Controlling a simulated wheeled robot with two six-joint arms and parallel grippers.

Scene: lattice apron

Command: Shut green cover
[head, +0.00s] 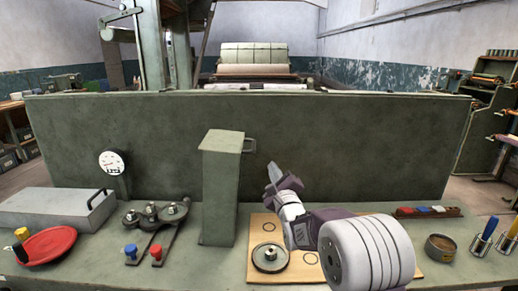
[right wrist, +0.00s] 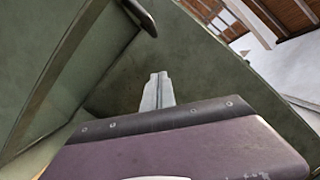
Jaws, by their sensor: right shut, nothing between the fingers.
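The green cover (head: 220,195) looks like a tall, narrow green box or panel, standing upright in front of the long green wall, with a small handle (head: 250,145) on its right side near the top. I cannot tell for sure how far it stands open. My right gripper (head: 272,172) is just right of the cover and below the handle, apart from both in the head view. Its fingers are together and empty, and they show in the right wrist view (right wrist: 157,92). There, green surfaces fill the left side, and a dark handle (right wrist: 141,16) is above the fingertips. My left gripper is out of view.
A wooden board (head: 432,268) with a round dark weight (head: 271,257) lies below my right arm. On the left are a grey box (head: 50,210), a red dish (head: 48,246) and a linkage with knobs (head: 155,215). A tin (head: 440,247) stands at right.

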